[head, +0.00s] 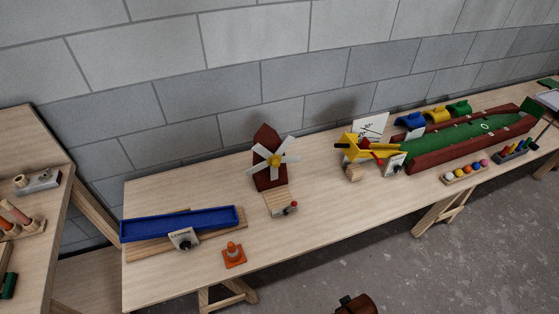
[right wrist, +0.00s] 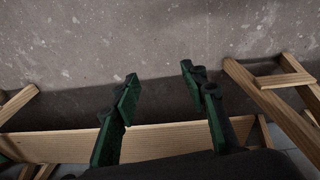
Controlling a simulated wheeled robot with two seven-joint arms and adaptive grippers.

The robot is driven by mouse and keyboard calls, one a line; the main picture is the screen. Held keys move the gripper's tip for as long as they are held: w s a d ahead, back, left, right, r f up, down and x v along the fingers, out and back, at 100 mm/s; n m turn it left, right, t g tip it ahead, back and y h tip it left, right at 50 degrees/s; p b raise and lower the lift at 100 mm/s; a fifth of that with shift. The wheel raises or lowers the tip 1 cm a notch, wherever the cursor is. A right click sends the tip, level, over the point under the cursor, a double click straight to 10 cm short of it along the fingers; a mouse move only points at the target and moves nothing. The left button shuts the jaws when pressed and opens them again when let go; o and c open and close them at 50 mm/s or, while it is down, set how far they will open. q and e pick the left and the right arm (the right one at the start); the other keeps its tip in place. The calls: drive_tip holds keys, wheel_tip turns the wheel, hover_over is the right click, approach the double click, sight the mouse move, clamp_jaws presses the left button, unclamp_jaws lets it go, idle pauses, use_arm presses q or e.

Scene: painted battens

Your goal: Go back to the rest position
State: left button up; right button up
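My right gripper (right wrist: 160,85) shows in the right wrist view, its two green and black fingers spread wide apart. Nothing is between the fingers. Behind them are the grey floor (right wrist: 190,40) and pale wooden trestle parts (right wrist: 165,140). Neither gripper shows in the head view, and my left gripper is in no view.
In the head view a long wooden table (head: 330,215) stands against a grey block wall. It bears a blue tray (head: 180,222), an orange cone (head: 233,254), a windmill (head: 268,160) and a green minigolf-like lane (head: 470,138). Another table (head: 45,215) stands left. Floor shows in front.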

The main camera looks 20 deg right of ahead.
drive_tip(key=s+a+f+p, duration=0.1)
drive_tip(key=s+f, duration=0.2)
drive_tip(key=f, duration=0.6)
drive_tip(key=s+f+p, duration=0.1)
drive_tip(key=s+f, duration=0.3)
drive_tip(key=f, duration=0.6)
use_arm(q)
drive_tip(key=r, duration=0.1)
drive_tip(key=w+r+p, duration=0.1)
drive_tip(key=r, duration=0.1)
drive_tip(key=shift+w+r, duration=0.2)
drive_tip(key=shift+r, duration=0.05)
use_arm(e)
drive_tip(key=s+f+g, duration=0.1)
drive_tip(key=s+f, duration=0.4)
drive_tip(key=s, duration=0.3)
drive_tip(key=s+f+n, duration=0.1)
drive_tip(key=s+f, duration=0.4)
drive_tip(key=s, duration=0.4)
drive_tip(key=shift+f+g+y, duration=0.3)
drive_tip(key=shift+f+g, duration=0.05)
drive_tip(key=shift+g, duration=0.05)
